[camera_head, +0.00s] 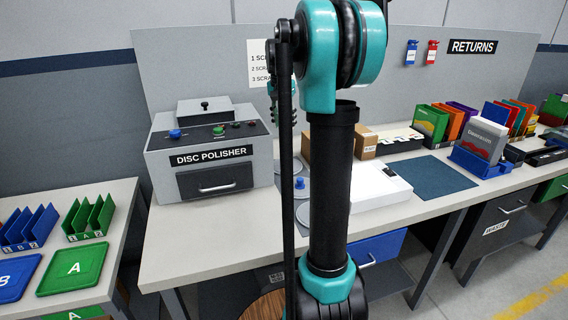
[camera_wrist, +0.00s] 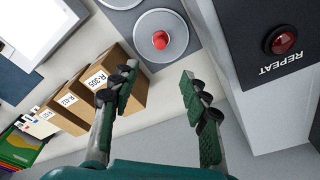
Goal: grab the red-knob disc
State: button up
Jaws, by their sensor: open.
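The red-knob disc (camera_wrist: 176,52) is a flat grey disc with a red knob (camera_wrist: 160,40) at its centre, lying on a dark square patch in the wrist view. My gripper (camera_wrist: 161,92) is open and empty, with its two green-padded fingers spread below the disc in that picture. The fingertips are apart from the knob. In the head view my gripper (camera_head: 280,98) is partly hidden behind my arm, and I cannot make out the red knob there. A blue-knob disc (camera_head: 299,190) shows beside my arm on the bench.
The disc polisher (camera_head: 212,172) stands left of my arm; its side with a red REPEAT button (camera_wrist: 284,41) is close right in the wrist view. Cardboard boxes (camera_wrist: 130,92) stand close to the left finger. A white case (camera_head: 378,186) lies right of my arm.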

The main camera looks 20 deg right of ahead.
aim_at(286, 158)
jog(key=f, duration=0.5)
jog(key=w+d+f, duration=0.1)
jog(key=f, duration=1)
jog(key=shift+w+d+f, duration=0.3)
jog(key=shift+w, duration=0.05)
grip_shut()
